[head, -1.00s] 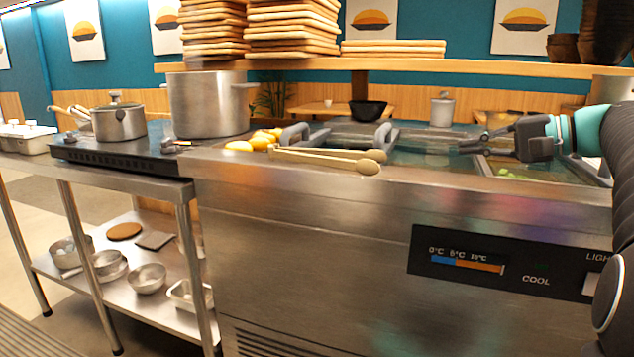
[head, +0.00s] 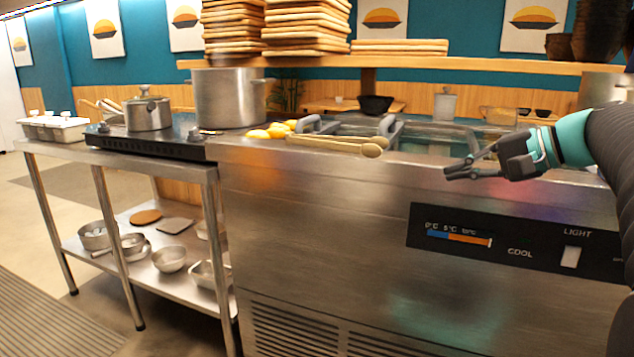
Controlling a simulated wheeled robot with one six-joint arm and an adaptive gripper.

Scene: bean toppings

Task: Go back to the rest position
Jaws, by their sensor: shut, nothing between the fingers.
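My gripper (head: 462,171) is at the right of the head view, at the end of my dark arm with its teal band. Its fingers point left and look close together, with nothing between them. It hangs in the air in front of the top edge of the steel cooled counter (head: 330,210).
A stove (head: 150,140) with a lidded pot (head: 147,112) and a large pot (head: 228,98) stands left. Stacked boards (head: 305,30) fill the shelf above. Yellow food (head: 265,132) lies near the tongs. Open floor (head: 40,230) shows at left.

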